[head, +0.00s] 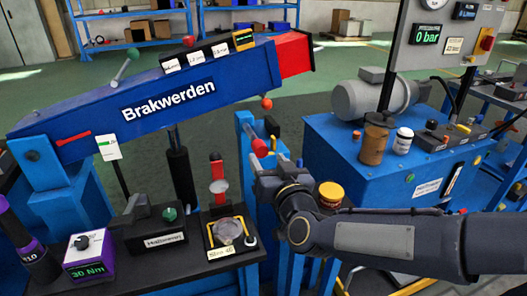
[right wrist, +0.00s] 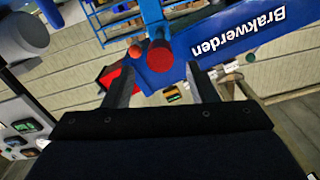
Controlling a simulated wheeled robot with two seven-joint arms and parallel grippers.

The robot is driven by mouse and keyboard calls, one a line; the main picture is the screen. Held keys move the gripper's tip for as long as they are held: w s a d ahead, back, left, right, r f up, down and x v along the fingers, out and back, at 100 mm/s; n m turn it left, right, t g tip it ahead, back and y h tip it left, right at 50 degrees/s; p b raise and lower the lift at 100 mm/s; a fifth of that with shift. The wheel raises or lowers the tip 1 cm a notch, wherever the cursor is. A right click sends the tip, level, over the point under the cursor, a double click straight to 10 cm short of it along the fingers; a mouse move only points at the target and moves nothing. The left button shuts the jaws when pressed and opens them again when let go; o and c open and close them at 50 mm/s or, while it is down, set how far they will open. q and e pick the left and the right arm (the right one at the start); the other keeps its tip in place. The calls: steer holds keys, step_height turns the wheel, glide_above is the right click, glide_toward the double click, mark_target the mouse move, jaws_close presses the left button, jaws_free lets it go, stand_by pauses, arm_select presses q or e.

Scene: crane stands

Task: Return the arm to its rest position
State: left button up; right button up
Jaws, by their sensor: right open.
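My right arm (head: 395,240) comes in from the right in the head view. Its gripper (head: 264,165) is in front of the blue stand, near a red-ended handle (head: 260,147). In the right wrist view my right gripper (right wrist: 160,82) is open, with its two fingers apart. A red round end (right wrist: 160,58) shows beyond and between the fingertips; I cannot tell how near it is. Nothing is seen gripped. My left arm and gripper are not in view.
A blue crane boom (head: 150,100) marked "Brakwerden" rises left of my gripper. A blue pump cabinet (head: 400,180) with jars stands behind my forearm. A dark bench (head: 190,262) with a purple torque box (head: 90,255) is at lower left. Green floor (head: 335,75) is open behind.

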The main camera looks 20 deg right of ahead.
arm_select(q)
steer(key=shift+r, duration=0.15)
arm_select(e)
steer(key=shift+s, duration=1.25)
steer(key=s+d+f+g+y, duration=0.2)
steer(key=s+f+g, duration=0.45)
steer(key=s, duration=0.45)
steer(key=s+d+f+g+y, duration=0.1)
steer(key=s+f+g, duration=0.55)
steer(key=s, duration=0.55)
arm_select(q)
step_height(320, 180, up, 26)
steer(key=p, duration=2.5)
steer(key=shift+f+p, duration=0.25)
steer(key=shift+p, duration=0.1)
arm_select(e)
step_height(320, 180, up, 25)
steer(key=shift+t, duration=0.3)
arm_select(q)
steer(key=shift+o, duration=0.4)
